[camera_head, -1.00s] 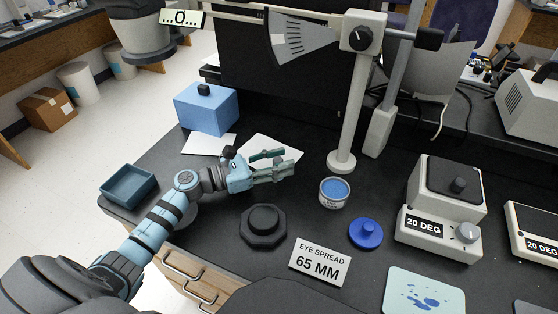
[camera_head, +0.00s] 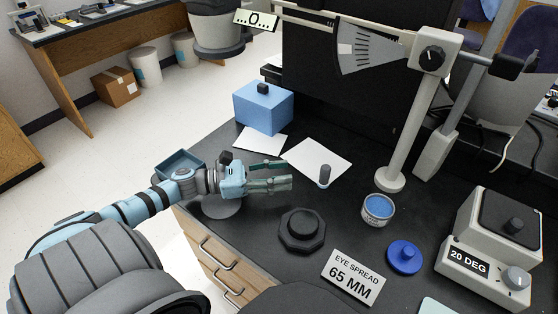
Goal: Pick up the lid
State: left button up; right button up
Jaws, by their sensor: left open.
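A round blue lid (camera_head: 404,257) with a raised knob lies on the black bench, right of centre. A small tin with blue contents (camera_head: 378,209) stands open just behind it. My left gripper (camera_head: 291,183) is open and empty, low over the bench at the left, well apart from the lid. A short grey peg (camera_head: 324,176) stands upright just beyond its fingertips, by the edge of a white sheet (camera_head: 318,158). My right gripper does not show.
A black octagonal piece with a knob (camera_head: 302,230) and an "EYE SPREAD 65 MM" sign (camera_head: 353,277) lie in front. A post with a dial (camera_head: 407,140) stands behind the tin. A "20 DEG" box (camera_head: 490,245) stands at the right. A teal tray (camera_head: 180,164) and blue box (camera_head: 263,107) lie left.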

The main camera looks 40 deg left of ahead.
aim_at(405, 257)
jog(key=k, duration=1)
